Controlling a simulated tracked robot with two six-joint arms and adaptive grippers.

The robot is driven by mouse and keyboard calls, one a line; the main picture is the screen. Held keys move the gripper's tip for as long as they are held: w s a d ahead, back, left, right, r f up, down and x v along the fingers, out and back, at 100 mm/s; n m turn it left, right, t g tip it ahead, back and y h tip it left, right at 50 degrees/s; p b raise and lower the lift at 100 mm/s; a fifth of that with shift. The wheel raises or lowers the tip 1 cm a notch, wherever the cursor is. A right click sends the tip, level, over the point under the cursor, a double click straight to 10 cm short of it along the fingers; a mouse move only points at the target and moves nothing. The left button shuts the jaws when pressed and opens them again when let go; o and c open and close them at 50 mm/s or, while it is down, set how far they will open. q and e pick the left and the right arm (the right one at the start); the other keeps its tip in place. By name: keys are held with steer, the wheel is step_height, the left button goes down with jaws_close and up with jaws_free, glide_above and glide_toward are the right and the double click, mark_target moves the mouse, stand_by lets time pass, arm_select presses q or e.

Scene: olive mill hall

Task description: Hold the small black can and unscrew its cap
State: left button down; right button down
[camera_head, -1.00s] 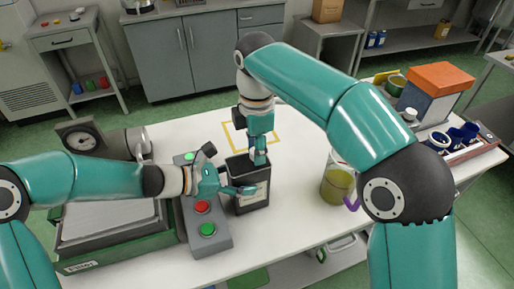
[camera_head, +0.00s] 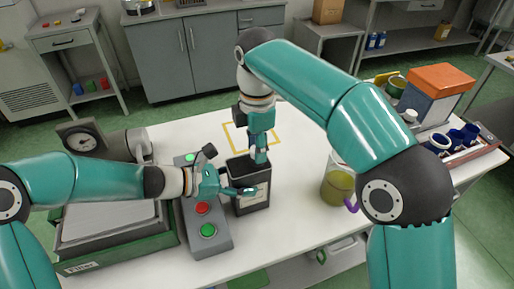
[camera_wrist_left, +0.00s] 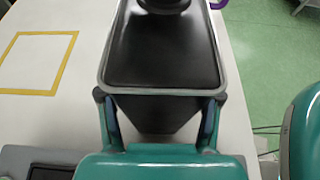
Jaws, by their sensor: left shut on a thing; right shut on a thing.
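The small black can (camera_head: 251,196) stands upright on the white table, with a pale label on its side. My left gripper (camera_head: 242,190) is shut on the can's body from the left. In the left wrist view its two fingers (camera_wrist_left: 160,118) lie on either side of the can (camera_wrist_left: 160,50), below the rim. The dark cap (camera_wrist_left: 165,4) shows only in part at the top edge of that view. My right gripper (camera_head: 260,153) points down and is shut at the can's top, where it hides the cap in the head view. I cannot tell whether the cap is loose.
A grey button box (camera_head: 205,229) with red and green buttons is left of the can. A glass beaker of yellow-green liquid (camera_head: 338,186) stands to the right. A yellow square outline (camera_head: 237,139) marks clear table behind. A blue-cup tray (camera_head: 466,147) is at far right.

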arm_select(q)
steer(key=shift+f, duration=0.1)
arm_select(e)
steer(key=shift+r, duration=0.65)
steer(key=shift+r, duration=0.1)
steer(key=shift+r, duration=1.95)
arm_select(q)
steer(key=shift+c, duration=0.7)
jaws_free()
